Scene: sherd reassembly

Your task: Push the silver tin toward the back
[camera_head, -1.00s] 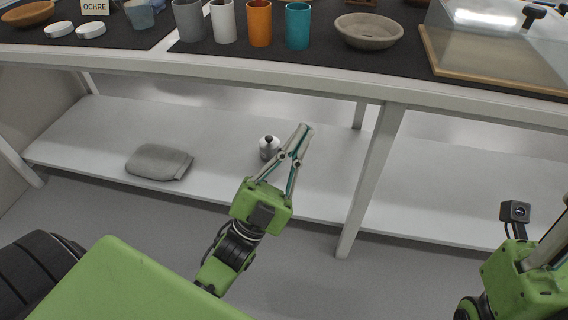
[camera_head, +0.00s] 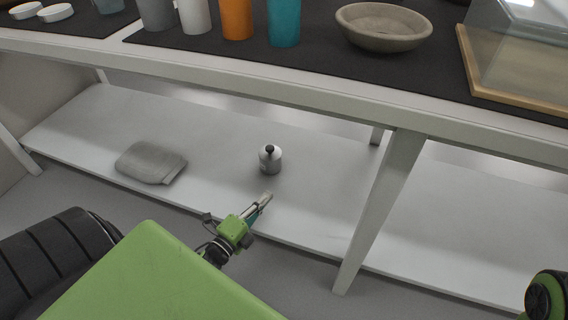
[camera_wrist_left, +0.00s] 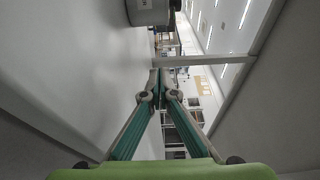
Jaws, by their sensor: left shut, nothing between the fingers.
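The silver tin (camera_head: 270,161) is a small grey cylinder with a dark knob on top. It stands upright on the white lower shelf, near its middle. Its lower part also shows at the top edge of the left wrist view (camera_wrist_left: 148,12). My left gripper (camera_head: 267,197) is shut and empty, low over the front part of the shelf. It is in front of the tin, with a visible gap between them. In the left wrist view its fingertips (camera_wrist_left: 157,72) meet. My right gripper is out of view; only a bit of my right arm shows at the lower right.
A folded grey cloth (camera_head: 151,162) lies on the shelf (camera_head: 215,135) left of the tin. A slanted white table leg (camera_head: 380,205) stands to the right. The tabletop above holds several cups, a stone bowl (camera_head: 386,26) and a clear case. The shelf behind the tin is clear.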

